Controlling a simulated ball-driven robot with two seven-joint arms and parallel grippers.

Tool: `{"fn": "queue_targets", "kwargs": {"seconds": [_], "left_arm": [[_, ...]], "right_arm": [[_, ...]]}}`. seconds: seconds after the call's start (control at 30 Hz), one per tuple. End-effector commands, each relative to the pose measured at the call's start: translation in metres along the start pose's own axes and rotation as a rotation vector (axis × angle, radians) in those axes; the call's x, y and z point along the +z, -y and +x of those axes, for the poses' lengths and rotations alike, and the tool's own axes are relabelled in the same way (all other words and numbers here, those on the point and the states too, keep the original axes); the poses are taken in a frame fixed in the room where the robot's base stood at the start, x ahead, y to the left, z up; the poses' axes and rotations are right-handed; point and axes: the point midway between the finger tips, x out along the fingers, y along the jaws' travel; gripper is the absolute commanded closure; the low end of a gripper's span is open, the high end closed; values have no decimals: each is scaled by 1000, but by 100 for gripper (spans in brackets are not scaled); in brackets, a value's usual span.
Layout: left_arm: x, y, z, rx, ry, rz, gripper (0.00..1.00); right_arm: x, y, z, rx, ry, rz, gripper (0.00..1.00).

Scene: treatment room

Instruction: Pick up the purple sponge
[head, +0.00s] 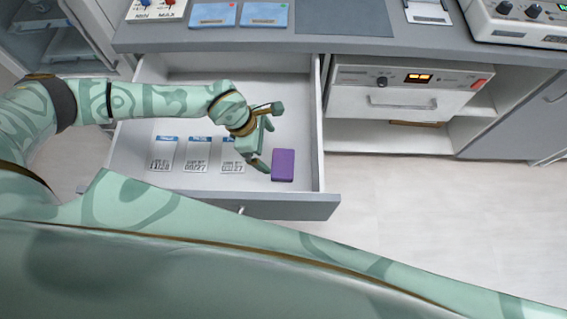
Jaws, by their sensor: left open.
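The purple sponge (284,165) lies flat in the open drawer (184,66), near its front right corner. My left gripper (268,146) is inside the drawer area, just up and left of the sponge. It is open and empty, with one fingertip close to the sponge's left edge. I cannot tell whether that fingertip touches it. My right gripper is not in view.
Several white labelled packets (196,154) lie in the drawer left of the sponge. The grey countertop (270,32) above carries blue packs (264,14) and devices. A machine with an orange display (405,88) sits right of the drawer. Floor (420,200) at right is clear.

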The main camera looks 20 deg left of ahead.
Motion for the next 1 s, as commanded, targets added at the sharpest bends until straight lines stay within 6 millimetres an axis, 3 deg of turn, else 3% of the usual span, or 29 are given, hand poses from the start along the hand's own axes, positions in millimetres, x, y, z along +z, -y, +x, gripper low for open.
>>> {"fn": "queue_targets", "kwargs": {"seconds": [0.03, 0.1, 0.47, 0.7, 0.93, 1.0], "left_arm": [[-2, 0, 18, -4, -1, -2, 0], [-1, 0, 31, -3, 0, -2, 0], [-1, 1, 63, -1, 1, 0, 0], [-2, 2, 102, -3, 0, -2, 0], [-1, 1, 102, 1, 0, -1, 0], [-1, 1, 102, 1, 0, -1, 17]], "right_arm": [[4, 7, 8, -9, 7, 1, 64], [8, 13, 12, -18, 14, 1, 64], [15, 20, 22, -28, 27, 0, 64], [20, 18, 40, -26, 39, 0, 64], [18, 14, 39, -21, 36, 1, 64], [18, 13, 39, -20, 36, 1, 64]]}}
